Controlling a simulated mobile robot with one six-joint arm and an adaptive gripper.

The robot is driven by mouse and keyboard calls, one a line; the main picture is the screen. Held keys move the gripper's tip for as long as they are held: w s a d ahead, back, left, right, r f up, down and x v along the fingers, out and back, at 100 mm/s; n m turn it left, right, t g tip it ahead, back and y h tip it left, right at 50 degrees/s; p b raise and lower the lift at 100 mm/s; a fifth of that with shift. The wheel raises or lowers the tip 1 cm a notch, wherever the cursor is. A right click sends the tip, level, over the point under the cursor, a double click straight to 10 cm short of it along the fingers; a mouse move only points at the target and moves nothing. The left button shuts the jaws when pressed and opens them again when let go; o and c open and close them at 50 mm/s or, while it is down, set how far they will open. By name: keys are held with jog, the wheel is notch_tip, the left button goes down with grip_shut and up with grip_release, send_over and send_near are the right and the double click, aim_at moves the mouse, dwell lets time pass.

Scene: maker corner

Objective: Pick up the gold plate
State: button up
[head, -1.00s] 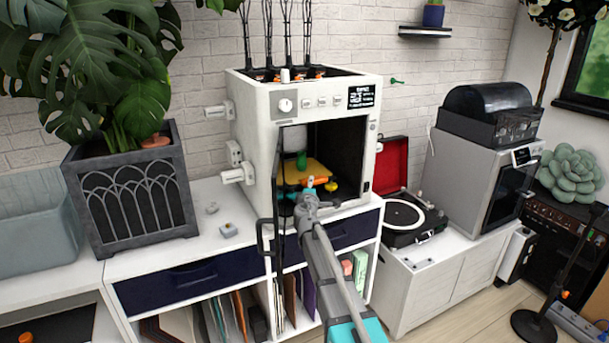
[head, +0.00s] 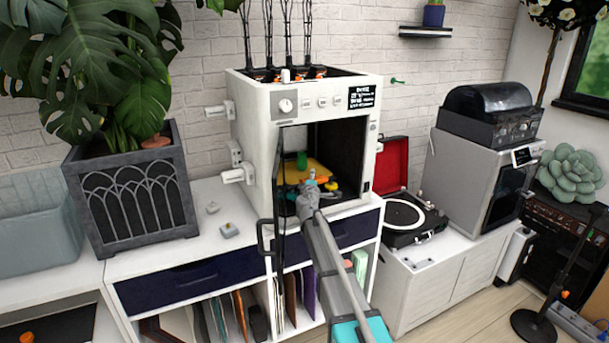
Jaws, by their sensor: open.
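The gold plate (head: 312,166) lies inside the open white printer enclosure (head: 252,140). A green object (head: 301,161) stands on the plate toward its back. My gripper (head: 312,181) is at the front of the enclosure's opening, in front of the plate's near side. It is open, with orange and teal parts around its tip. My arm and gripper hide the plate's near part, and I cannot tell whether the fingers touch it.
The enclosure's walls and frame surround the opening closely, and its door hangs open at the left. A grey planter (head: 135,190) stands left on the white cabinet. A turntable (head: 408,218) and a grey machine (head: 478,180) stand at right. The cabinet top left of the enclosure is mostly clear.

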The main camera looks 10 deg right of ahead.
dwell(0.3)
grip_shut()
jog(key=shift+r, duration=0.1)
dwell(0.4)
notch_tip(320, 180, up, 10)
jog(key=p, duration=1)
dwell(0.5)
